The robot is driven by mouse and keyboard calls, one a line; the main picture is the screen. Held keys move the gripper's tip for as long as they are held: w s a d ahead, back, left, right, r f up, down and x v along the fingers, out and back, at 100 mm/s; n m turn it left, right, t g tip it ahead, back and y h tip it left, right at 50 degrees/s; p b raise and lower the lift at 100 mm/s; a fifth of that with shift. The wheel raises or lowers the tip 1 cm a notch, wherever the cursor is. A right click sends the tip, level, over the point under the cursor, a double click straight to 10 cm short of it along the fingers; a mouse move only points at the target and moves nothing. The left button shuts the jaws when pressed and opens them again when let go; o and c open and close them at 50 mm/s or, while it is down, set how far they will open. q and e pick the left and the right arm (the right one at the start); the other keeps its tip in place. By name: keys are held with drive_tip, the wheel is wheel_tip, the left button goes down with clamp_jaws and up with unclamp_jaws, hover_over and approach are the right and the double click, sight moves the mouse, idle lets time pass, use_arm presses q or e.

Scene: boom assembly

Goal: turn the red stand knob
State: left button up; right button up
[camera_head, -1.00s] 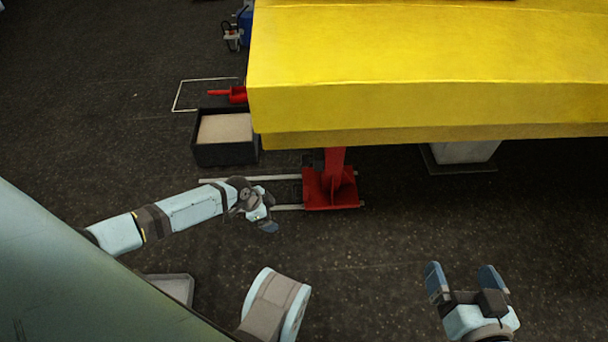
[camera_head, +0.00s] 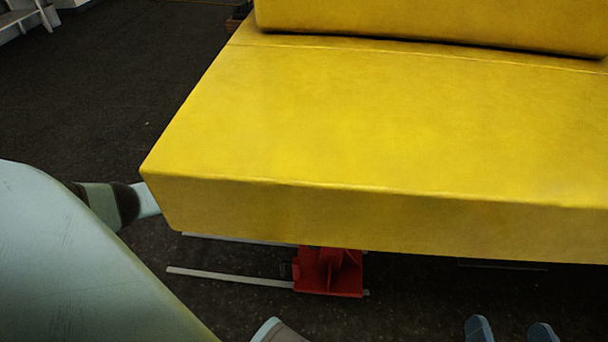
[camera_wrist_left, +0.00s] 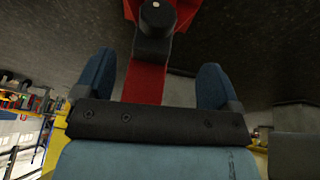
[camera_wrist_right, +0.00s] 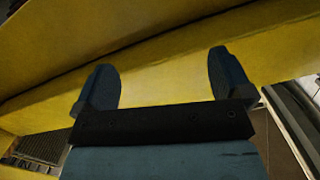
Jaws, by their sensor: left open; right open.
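The red stand (camera_head: 328,272) is on the floor under the yellow boom, which hides its upper part in the head view. In the left wrist view its red post (camera_wrist_left: 144,82) runs up to a round black knob (camera_wrist_left: 156,17) with a pale centre dot. My left gripper (camera_wrist_left: 155,60) is open, with the post and knob showing between and beyond its fingers, apart from them. The boom hides it in the head view. My right gripper (camera_head: 510,328) is open and empty at the bottom edge; its wrist view also shows it open (camera_wrist_right: 160,65) before yellow surfaces.
The large yellow boom (camera_head: 360,125) fills most of the head view and overhangs the stand. Pale bars (camera_head: 230,276) lie on the floor left of the stand's base.

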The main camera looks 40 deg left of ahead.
use_arm(q)
drive_tip(key=b+x, duration=0.5)
drive_tip(key=x, duration=0.7)
drive_tip(key=shift+s+d+f+b, duration=0.1)
drive_tip(key=shift+s+f+b, duration=0.1)
drive_tip(key=shift+b, duration=0.15)
drive_tip(key=shift+w+d+f, duration=0.2)
drive_tip(key=shift+f, duration=0.25)
use_arm(e)
drive_tip(key=w+n, duration=0.1)
drive_tip(key=d+n+t, duration=0.1)
drive_tip(key=w+d+n+t+y, duration=0.1)
drive_tip(key=n, duration=0.1)
drive_tip(key=shift+w+r, duration=0.3)
use_arm(q)
drive_tip(key=shift+c, duration=0.7)
drive_tip(key=c, duration=0.8)
